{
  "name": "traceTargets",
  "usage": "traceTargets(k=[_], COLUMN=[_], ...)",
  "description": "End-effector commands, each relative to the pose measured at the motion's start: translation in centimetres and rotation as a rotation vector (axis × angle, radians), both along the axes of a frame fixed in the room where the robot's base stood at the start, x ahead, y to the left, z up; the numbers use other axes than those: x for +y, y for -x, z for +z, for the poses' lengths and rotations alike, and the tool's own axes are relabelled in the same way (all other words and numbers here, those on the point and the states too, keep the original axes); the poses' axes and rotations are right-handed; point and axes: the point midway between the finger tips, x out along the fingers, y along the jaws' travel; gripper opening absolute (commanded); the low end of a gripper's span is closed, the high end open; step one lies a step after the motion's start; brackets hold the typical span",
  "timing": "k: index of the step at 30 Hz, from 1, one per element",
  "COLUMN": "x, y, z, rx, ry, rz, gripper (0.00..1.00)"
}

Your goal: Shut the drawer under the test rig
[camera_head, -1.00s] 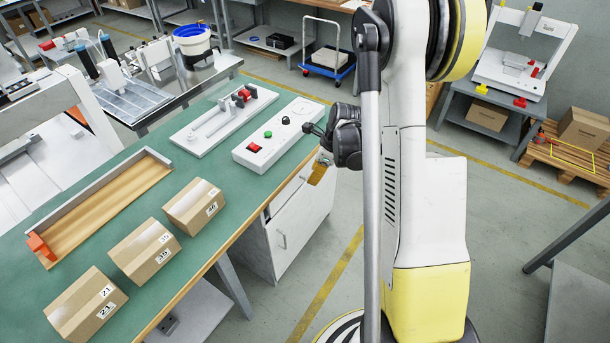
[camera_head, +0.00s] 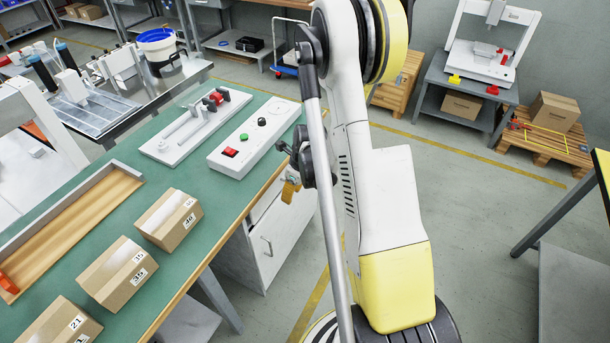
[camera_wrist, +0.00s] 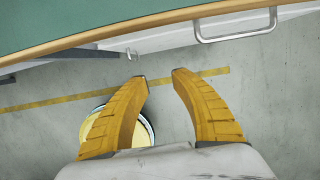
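The white drawer unit (camera_head: 275,240) stands under the right edge of the green workbench (camera_head: 105,245). A dark gap shows near its top in the head view, but I cannot tell how far the drawer is out. A metal handle (camera_wrist: 235,30) on a white front shows in the wrist view, just past the bench edge. My gripper (camera_wrist: 159,73) is open and empty, its two orange fingers apart over the floor, short of the handle. In the head view my gripper (camera_head: 290,190) is small beside the unit, partly hidden by my arm.
On the bench are a control box (camera_head: 255,137) with red and green buttons, a white fixture plate (camera_head: 195,125), a wooden tray (camera_head: 75,220) and cartons (camera_head: 168,219). A grey table (camera_head: 565,215) stands at the right. The floor between is clear.

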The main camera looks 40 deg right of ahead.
Motion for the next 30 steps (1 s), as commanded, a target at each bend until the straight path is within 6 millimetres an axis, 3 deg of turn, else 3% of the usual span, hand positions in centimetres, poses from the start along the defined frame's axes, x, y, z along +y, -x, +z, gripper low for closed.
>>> traceTargets(k=[4,9,16,21,30], x=[-1.3,-1.5,-1.9,-2.0,-2.1], y=[3.0,3.6,4.5,4.7,4.8], z=[1.0,5.0,8.5,9.7,9.8], rx=[-0.001,-0.001,-0.001,-0.001,-0.001], ry=[-0.001,-0.001,-0.001,0.0,0.0], rz=[-0.003,0.001,0.001,0.001,0.002], gripper=[0.3,0.3,0.3,0.3,0.3])
